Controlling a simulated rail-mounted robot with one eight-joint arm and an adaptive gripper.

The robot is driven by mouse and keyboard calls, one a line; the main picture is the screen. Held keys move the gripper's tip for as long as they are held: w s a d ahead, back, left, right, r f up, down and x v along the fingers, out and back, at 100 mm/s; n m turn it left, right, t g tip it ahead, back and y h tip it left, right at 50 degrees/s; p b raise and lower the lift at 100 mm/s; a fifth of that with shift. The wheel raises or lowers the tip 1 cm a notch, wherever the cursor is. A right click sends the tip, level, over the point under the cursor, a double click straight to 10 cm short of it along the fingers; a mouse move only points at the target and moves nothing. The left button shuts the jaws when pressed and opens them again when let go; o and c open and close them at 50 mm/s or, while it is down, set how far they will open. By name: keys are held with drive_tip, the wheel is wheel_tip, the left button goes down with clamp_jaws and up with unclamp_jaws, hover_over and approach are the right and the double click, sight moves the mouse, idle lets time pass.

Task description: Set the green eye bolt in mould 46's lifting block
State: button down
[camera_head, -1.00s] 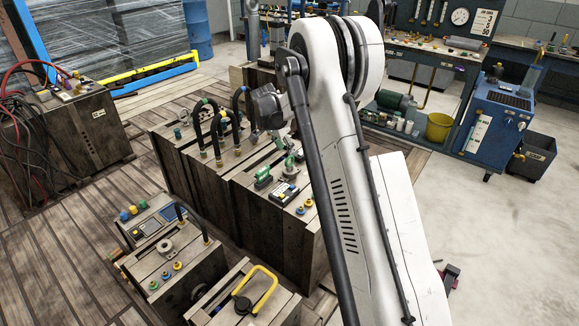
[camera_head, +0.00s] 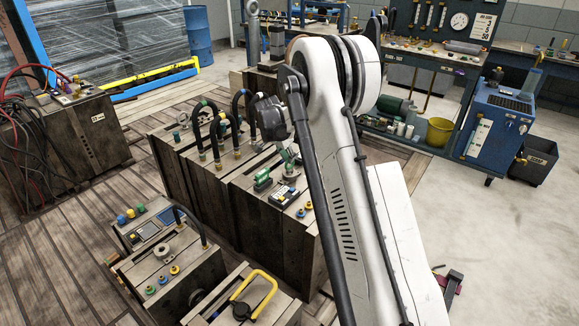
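My arm fills the middle of the view, and its dark grey wrist (camera_head: 271,118) is over the central row of moulds. My gripper's fingers cannot be made out clearly, so its opening does not show. A small greenish part (camera_head: 287,161) shows just below the wrist, close over a mould top; I cannot tell whether it is the green eye bolt or whether it is held. A green object (camera_head: 263,180) lies on the mould top to its left. Dark wooden-sided moulds (camera_head: 265,225) stand in the middle. Mould 46 and its lifting block cannot be identified, as no number is readable.
Black hoses (camera_head: 240,103) arch up left of my wrist. A black device (camera_head: 283,196) lies on the central moulds. Lower moulds stand in front, one with a yellow handle (camera_head: 266,288). A hose-draped mould (camera_head: 88,140) is at left. A workbench (camera_head: 420,60) and blue cabinet (camera_head: 495,125) stand at right.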

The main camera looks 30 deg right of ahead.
drive_tip(key=shift+r, duration=0.1)
drive_tip(key=shift+r+p, duration=0.95)
drive_tip(key=shift+r, duration=1.1)
